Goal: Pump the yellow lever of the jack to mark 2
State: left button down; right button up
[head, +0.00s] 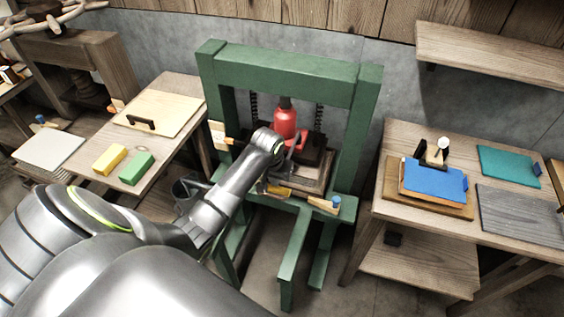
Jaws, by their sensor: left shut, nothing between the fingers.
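The red jack (285,123) stands upright inside the green press frame (280,65), under its top beam. A yellow bar (280,191), which looks like part of the lever, shows low at the front of the press beside my left gripper (266,187). My left gripper is shut and empty, in front of the jack. My forearm and wrist hide much of the lever, and I cannot tell whether the fingers touch it. A pale plate (216,133) with a small orange-yellow pointer sits on the left post; its marks are too small to read. My right gripper is out of view.
A wooden-handled piece (324,205) lies at the press's front right. The left table (185,95) holds a board, a yellow block (110,159) and a green block (137,168). The right table (397,143) holds a blue pad (433,183) and flat plates. A shelf (490,50) juts out upper right.

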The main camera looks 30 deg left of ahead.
aim_at(275, 189)
pick_arm(q)
jog(key=s+b+x, duration=0.2)
jog(key=b+x, duration=0.2)
jog(key=x, duration=0.4)
jog(key=r+p, duration=0.6)
jog(key=p, duration=0.1)
jog(key=shift+w+d+r, duration=0.1)
jog(key=shift+d, duration=0.1)
jog(key=v, duration=0.2)
jog(key=w+v, duration=0.1)
jog(key=v, duration=0.4)
jog(key=shift+w+a+r, duration=0.15)
jog(key=shift+w+r, duration=0.15)
jog(key=shift+r, duration=0.15)
